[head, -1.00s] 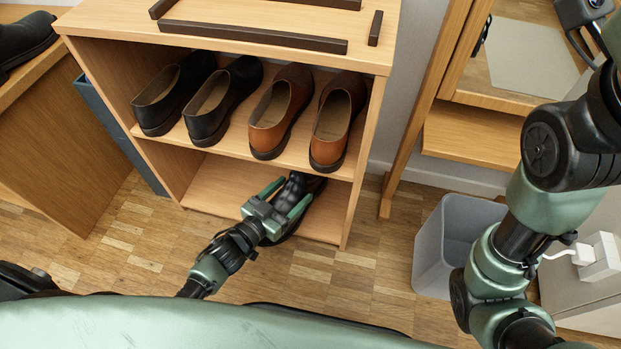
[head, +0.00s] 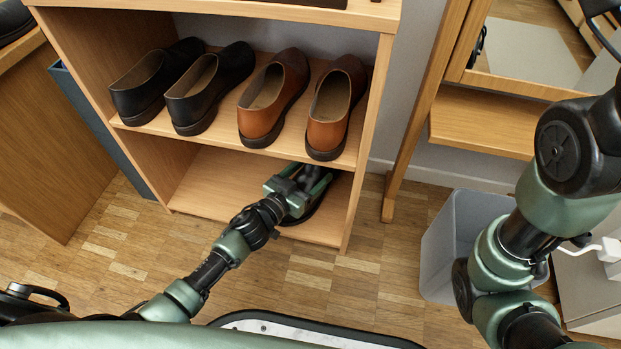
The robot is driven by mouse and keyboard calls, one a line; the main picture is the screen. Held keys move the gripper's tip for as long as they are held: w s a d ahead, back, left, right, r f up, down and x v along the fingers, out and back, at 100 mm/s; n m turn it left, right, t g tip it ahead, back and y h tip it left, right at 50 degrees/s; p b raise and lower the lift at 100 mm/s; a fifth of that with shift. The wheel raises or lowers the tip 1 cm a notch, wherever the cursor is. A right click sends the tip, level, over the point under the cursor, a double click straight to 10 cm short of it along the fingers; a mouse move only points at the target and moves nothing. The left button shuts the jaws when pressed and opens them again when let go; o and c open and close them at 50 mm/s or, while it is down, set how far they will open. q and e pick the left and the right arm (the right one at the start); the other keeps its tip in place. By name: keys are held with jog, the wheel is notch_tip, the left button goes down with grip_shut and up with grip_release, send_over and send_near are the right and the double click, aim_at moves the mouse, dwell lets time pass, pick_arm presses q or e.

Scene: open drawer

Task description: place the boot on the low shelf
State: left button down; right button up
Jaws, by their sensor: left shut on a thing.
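The dark boot (head: 309,211) is in the lower compartment of the wooden shoe rack, at its right part. My left gripper (head: 307,182) is shut on it, and the gripper and the upper shelf hide much of it. The low shelf (head: 225,190) is the bottom board of the rack, and its left and middle are bare. I cannot tell whether the boot's sole touches the board. My right arm comes down at the right of the head view, but its gripper is out of the picture.
Above, the middle shelf (head: 222,140) holds a pair of black shoes (head: 190,85) and a pair of brown shoes (head: 300,100). The rack's right side panel (head: 364,150) stands close to the gripper. A grey bin (head: 450,245) stands on the floor at right.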

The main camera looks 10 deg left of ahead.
pick_arm(q)
jog(key=shift+r, duration=0.1)
jog(key=shift+c, duration=0.8)
grip_release()
jog(key=p+v, duration=0.5)
jog(key=v, duration=0.6)
jog(key=shift+d, duration=0.1)
jog(key=shift+s+a, duration=0.25)
jog(key=shift+s, duration=0.3)
